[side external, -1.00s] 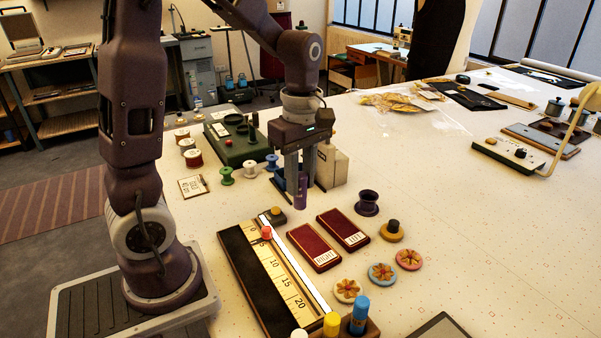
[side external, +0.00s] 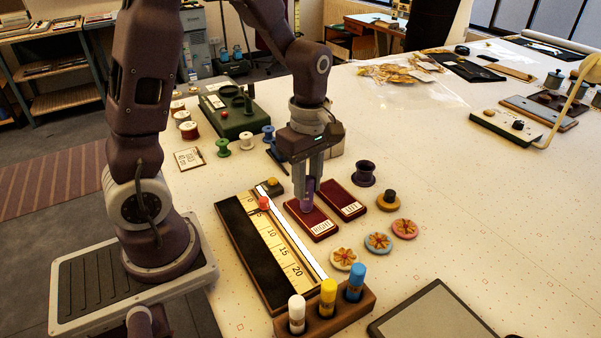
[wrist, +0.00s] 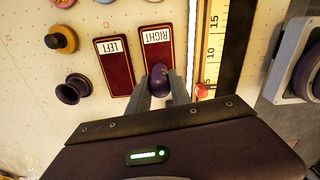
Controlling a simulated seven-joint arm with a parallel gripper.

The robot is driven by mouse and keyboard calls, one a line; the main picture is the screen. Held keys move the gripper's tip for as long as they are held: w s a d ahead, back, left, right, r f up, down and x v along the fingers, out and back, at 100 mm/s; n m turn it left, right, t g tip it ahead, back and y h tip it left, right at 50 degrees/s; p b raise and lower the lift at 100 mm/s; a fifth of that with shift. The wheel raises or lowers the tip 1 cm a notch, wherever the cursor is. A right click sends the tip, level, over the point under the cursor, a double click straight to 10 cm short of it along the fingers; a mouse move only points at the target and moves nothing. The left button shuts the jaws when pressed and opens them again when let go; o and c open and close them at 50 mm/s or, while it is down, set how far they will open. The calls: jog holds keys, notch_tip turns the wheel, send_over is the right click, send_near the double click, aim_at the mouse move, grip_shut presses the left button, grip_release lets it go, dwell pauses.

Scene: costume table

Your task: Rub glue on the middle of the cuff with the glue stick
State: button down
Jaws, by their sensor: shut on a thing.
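My gripper (side external: 308,197) is shut on a purple glue stick (wrist: 158,80), which points down between the fingers. In the side view the glue stick (side external: 308,188) is over the far part of the dark red piece labelled RIGHT (side external: 319,229). In the wrist view its tip is at the unlabelled end of that RIGHT piece (wrist: 157,55); I cannot tell whether they touch. A matching dark red piece labelled LEFT (side external: 346,202) lies beside it. These flat pieces look like the cuffs, though none is marked so.
A ruler board (side external: 262,250) with a white strip and a red knob lies left of the red pieces. A wooden holder (side external: 340,318) with white, yellow and blue sticks stands in front. Flower discs (side external: 377,243), a yellow-based knob (side external: 389,202) and a purple spool (side external: 364,174) are to the right.

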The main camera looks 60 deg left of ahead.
jog(key=shift+w+d, duration=0.1)
jog(key=shift+d, duration=1.55)
jog(key=shift+s+a+f, duration=0.1)
jog(key=shift+s+a, duration=0.05)
jog(key=shift+a, duration=1.6)
jog(key=shift+s+a, duration=0.1)
jog(key=shift+a, duration=1.6)
notch_tip(320, 180, up, 8)
jog(key=shift+f, duration=0.1)
